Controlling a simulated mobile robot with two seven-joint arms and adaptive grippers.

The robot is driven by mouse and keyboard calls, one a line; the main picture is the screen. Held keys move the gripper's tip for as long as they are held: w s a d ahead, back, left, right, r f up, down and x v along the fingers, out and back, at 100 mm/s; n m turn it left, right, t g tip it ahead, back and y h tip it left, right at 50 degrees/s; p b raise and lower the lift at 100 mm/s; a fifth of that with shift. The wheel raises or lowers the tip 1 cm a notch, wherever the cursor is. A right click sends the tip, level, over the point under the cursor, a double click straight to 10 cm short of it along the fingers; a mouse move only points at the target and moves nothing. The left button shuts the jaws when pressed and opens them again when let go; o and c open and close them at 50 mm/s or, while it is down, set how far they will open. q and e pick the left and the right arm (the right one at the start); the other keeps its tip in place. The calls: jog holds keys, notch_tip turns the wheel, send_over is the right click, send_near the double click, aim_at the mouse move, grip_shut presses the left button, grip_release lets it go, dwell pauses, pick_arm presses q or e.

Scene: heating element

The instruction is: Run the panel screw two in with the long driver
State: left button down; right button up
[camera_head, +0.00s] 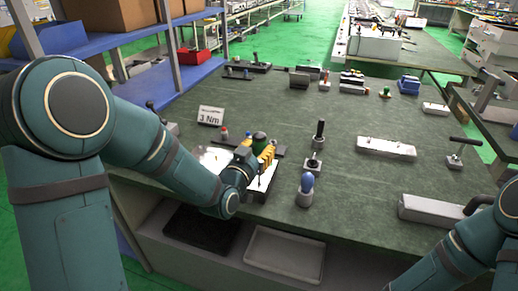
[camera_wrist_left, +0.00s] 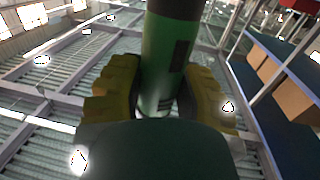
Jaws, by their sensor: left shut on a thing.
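My left gripper (camera_head: 262,156) has yellow fingers shut around a green driver (camera_head: 260,141) with a dark end. In the left wrist view the gripper (camera_wrist_left: 165,105) holds the green handle of the driver (camera_wrist_left: 168,60) between both fingers. In the head view a thin shaft seems to run down from the hand to a white panel unit (camera_head: 262,181) at the bench's front edge. The hand covers part of this unit. The panel screw and the driver tip are too small or hidden to make out. My right forearm shows at the lower right, but its gripper is out of view.
A "3 Nm" sign (camera_head: 210,115) stands behind the left hand. A blue-topped tool (camera_head: 306,184) and a black-handled tool (camera_head: 317,140) stand upright to the right. A long white block (camera_head: 386,148) lies farther right. The green bench top (camera_head: 350,205) is clear at front centre.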

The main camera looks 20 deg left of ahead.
aim_at(259, 135)
pick_arm(q)
jog(key=shift+r+p, duration=1.25)
jog(key=shift+r, duration=1.35)
